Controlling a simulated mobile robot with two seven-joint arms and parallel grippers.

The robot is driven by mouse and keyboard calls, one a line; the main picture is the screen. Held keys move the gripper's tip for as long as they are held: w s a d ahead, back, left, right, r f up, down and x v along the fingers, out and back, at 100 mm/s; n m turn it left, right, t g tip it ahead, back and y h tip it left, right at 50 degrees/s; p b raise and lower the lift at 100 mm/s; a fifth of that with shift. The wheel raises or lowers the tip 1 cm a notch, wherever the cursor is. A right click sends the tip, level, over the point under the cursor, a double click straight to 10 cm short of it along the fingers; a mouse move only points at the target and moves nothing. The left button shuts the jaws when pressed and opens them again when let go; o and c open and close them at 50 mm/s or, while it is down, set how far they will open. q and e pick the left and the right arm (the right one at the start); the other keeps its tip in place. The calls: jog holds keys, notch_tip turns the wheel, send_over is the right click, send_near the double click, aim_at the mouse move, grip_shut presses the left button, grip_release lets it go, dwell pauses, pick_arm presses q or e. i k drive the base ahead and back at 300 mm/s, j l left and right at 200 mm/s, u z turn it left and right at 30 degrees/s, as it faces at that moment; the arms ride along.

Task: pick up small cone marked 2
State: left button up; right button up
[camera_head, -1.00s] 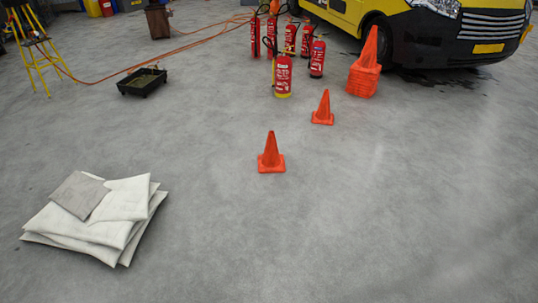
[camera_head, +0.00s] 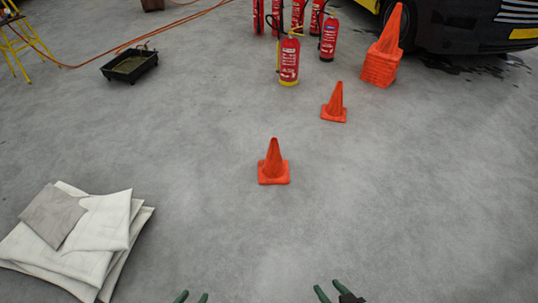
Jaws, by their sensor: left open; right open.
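Two small orange cones stand upright on the grey floor. The nearer small cone (camera_head: 273,165) is near the middle of the head view. The farther small cone (camera_head: 335,104) is up and to the right of it. No number can be read on either one.
A stack of orange cones (camera_head: 383,55) stands farther back beside a dark vehicle front (camera_head: 465,35). Several red extinguishers (camera_head: 289,60) stand left of it. White pads (camera_head: 80,235) lie at lower left. A black tray (camera_head: 128,66) and orange hose (camera_head: 150,36) lie behind. The floor before the nearer cone is clear.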

aim_at(274, 169)
jog(key=i+l, duration=0.1)
jog(key=i, duration=0.35)
jog(key=i+l+u, duration=0.1)
jog(key=i, duration=0.3)
jog(key=i+l, duration=0.15)
jog(key=i, duration=0.3)
jog(key=j+u, duration=0.05)
